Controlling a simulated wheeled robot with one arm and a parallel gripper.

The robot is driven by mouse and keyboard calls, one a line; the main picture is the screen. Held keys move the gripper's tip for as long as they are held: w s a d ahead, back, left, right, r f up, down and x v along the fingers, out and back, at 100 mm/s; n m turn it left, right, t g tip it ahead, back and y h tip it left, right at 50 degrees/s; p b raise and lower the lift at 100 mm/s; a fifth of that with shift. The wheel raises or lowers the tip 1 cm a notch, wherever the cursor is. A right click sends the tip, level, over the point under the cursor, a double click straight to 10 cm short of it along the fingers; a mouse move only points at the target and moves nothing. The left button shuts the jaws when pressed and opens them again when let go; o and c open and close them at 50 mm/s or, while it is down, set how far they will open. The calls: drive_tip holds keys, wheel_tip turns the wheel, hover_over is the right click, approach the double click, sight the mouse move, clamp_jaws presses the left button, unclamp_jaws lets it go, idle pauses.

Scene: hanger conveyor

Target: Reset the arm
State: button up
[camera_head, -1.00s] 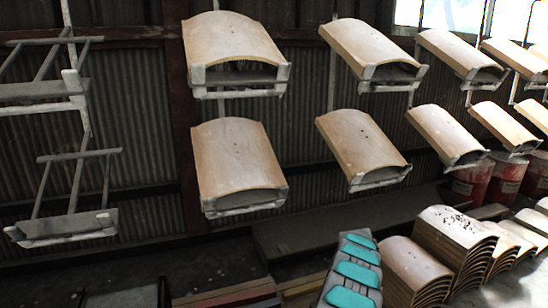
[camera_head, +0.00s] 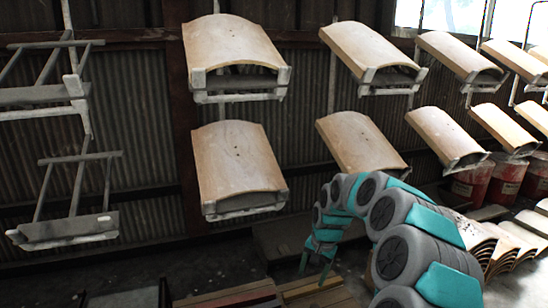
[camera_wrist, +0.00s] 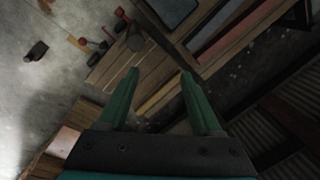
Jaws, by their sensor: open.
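My gripper (camera_head: 318,262) is at the end of my teal and grey arm, low in the middle of the head view, above the wooden boards near the floor. In the wrist view my gripper (camera_wrist: 160,85) shows two green fingers apart with nothing between them. My arm rises from the lower right and curves over and down to the left. It hides part of the stacks of curved panels on the floor.
Curved wooden panels (camera_head: 238,160) hang on racks along the wall. Empty hanger frames (camera_head: 70,228) are at left. Wooden boards (camera_head: 235,296) lie below. Red drums (camera_head: 508,180) stand at right. The wrist view shows a wooden pallet (camera_wrist: 125,75) and concrete floor (camera_wrist: 60,85).

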drive_tip(key=s+a+r+n+g, duration=0.1)
drive_tip(key=s+r+n, duration=0.1)
drive_tip(key=s+r, duration=0.5)
drive_tip(key=s+a+r+n, duration=0.1)
drive_tip(key=s+r+n, duration=0.15)
drive_tip(key=s, duration=0.75)
drive_tip(key=s+d+g+h, duration=0.1)
drive_tip(key=s+d, duration=0.2)
drive_tip(key=s, duration=1.1)
drive_tip(key=s+d+r+n+p, duration=0.1)
drive_tip(key=s+d, duration=0.1)
drive_tip(key=s, duration=1.2)
drive_tip(key=shift+d+r+g+h, duration=0.2)
drive_tip(key=shift+d+g+h, duration=0.2)
